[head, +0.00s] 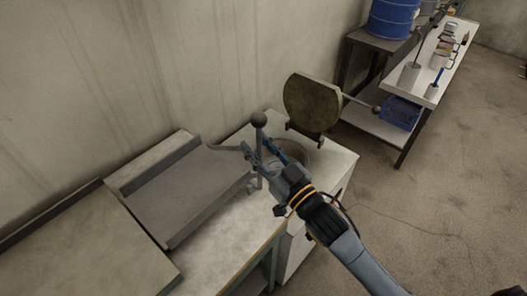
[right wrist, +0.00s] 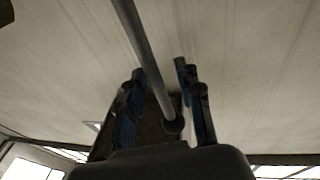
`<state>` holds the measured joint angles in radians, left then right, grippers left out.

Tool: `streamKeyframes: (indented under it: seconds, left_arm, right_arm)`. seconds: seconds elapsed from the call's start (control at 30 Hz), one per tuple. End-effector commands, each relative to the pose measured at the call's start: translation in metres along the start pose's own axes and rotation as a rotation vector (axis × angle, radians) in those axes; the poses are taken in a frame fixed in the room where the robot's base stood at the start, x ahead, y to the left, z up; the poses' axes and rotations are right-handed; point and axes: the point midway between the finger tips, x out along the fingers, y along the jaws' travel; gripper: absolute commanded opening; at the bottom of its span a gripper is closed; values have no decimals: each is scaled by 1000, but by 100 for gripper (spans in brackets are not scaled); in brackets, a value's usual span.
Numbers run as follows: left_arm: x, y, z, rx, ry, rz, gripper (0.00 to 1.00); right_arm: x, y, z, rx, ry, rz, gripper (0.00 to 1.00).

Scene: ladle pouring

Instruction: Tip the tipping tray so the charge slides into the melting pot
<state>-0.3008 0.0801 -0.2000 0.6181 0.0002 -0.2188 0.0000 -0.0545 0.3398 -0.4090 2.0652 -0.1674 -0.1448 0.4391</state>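The grey tipping tray (head: 190,190) rests on the bench at the left in the head view, its flat bed facing up. I can make out no charge on it. A lever with a ball knob (head: 259,119) stands upright at its right end. My right gripper (head: 260,152) is at this lever, below the knob, with its fingers apart. In the right wrist view a rod with a ball end (right wrist: 173,125) passes between the open fingers; contact is not clear. The melting pot (head: 299,152) is partly hidden behind my right gripper. My left gripper is not in view.
The pot's round lid (head: 312,100) stands raised behind it, its handle pointing right. A white side table (head: 423,90) with tools, a blue crate (head: 399,113) and a blue drum (head: 392,17) are at the upper right. Floor at the right is clear.

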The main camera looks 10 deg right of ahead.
Motion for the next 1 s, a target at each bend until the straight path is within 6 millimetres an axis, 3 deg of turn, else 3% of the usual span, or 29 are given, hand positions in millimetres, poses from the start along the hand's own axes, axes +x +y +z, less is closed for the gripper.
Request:
streamKeyframes:
  seconds: [0.17, 0.63, 0.8, 1.0]
  left_arm:
    - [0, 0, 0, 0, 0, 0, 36]
    - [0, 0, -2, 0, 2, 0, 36]
    - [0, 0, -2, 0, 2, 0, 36]
    - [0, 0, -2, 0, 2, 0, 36]
  right_arm:
    - [-15, 0, 1, 0, -3, 1, 35]
    - [-99, -1, 1, 1, -5, 0, 35]
    - [-116, -1, 1, 0, -3, 0, 35]
    - [-122, 0, 0, -1, -1, 0, 35]
